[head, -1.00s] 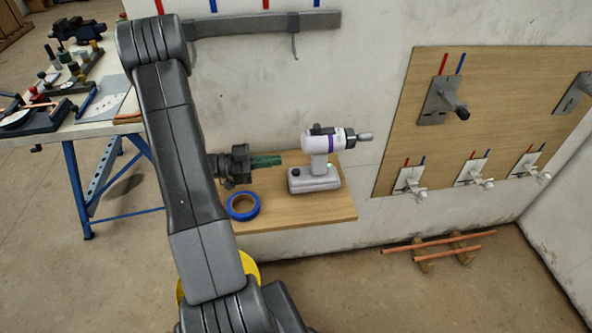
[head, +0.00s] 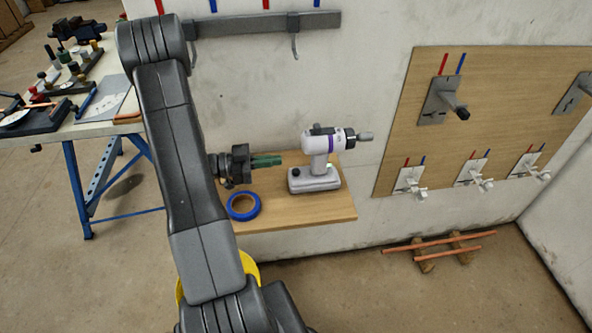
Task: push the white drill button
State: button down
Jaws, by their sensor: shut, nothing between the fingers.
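A white drill (head: 318,142) with a purple band stands upright on its grey-white base (head: 315,179) on a wooden shelf (head: 300,218). Its chuck points right. A small dark round spot, perhaps a button, shows on the left of the base; I cannot make out a white button. My gripper (head: 279,160) is to the left of the drill, its green fingers shut and empty, pointing right towards the handle. A small gap seems to separate the fingertips from the drill, though depth is hard to judge.
A blue tape ring (head: 243,207) lies on the shelf below my gripper. A wall rail (head: 265,23) with hooks is above. A wooden board (head: 490,110) with valves is at right, copper pipes (head: 440,242) on the floor below. A cluttered workbench (head: 100,115) stands at left.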

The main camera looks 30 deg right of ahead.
jog(key=a+r+t+y+p, duration=0.1)
jog(key=a+r+t+y, duration=0.2)
jog(key=r+y, duration=0.4)
jog(key=shift+v, duration=0.8)
jog(key=shift+d, duration=0.1)
send_over(296, 172)
jog(key=w+a, duration=0.1)
jog(key=a, duration=0.3)
notch_tip(296, 172, down, 5)
jog(key=shift+d+f, duration=0.3)
jog(key=shift+f, duration=0.55)
jog(key=shift+d+f, duration=0.35)
jog(key=shift+f, duration=0.5)
jog(key=shift+d+f, duration=0.3)
jog(key=shift+f, duration=0.55)
